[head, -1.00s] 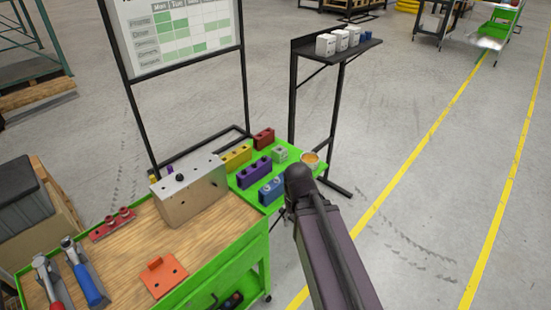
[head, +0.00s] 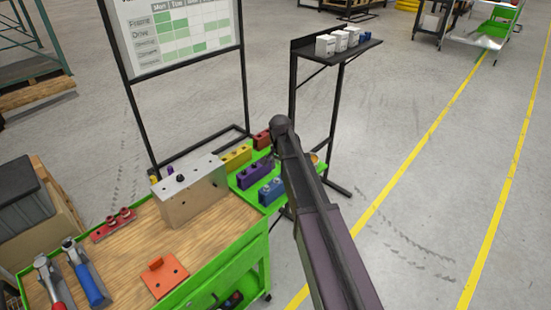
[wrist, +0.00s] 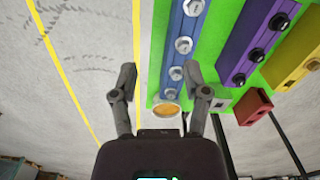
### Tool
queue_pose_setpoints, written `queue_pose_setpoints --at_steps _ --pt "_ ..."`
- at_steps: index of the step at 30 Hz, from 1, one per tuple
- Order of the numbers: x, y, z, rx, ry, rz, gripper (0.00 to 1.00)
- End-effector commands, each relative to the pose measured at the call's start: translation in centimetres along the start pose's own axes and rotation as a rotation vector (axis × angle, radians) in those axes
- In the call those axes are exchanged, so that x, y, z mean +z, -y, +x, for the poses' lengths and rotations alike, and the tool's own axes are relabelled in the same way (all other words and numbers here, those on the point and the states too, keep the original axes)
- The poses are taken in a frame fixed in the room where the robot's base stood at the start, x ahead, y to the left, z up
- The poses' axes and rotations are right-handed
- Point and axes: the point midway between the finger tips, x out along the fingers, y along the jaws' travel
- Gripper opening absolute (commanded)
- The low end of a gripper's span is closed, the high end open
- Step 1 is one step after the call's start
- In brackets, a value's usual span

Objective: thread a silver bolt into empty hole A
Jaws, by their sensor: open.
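In the wrist view several silver bolts (wrist: 183,44) stand in a row on a long blue block (wrist: 180,60) on a green tray (wrist: 212,45). The blue block (head: 272,191) also shows in the head view. My gripper (wrist: 163,92) is open and empty, its fingers spread at the near end of the blue block, apparently above it. In the head view my arm hides the gripper. The metal chassis block (head: 195,200) stands on the wooden bench top, with small holes and one dark bolt (head: 180,178) on top. I cannot tell which hole is A.
A purple block (wrist: 250,45) with dark bolts, a yellow block (wrist: 296,55) and a red block (wrist: 254,106) share the tray. An orange-filled round cup (wrist: 165,109) lies between the fingers in view. A black shelf stand (head: 338,50) rises behind the tray.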

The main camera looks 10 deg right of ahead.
Motion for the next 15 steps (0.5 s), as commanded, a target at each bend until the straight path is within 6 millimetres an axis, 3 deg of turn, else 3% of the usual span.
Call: queue_pose_setpoints --at_steps 1,6,15 --pt "-1.4 1.4 -0.1 0.000 0.000 0.038 0.60" --pt "-3.3 3.2 -0.2 0.000 0.000 0.138 0.60" --pt "-3.8 3.6 -0.2 0.000 0.000 0.175 0.60"
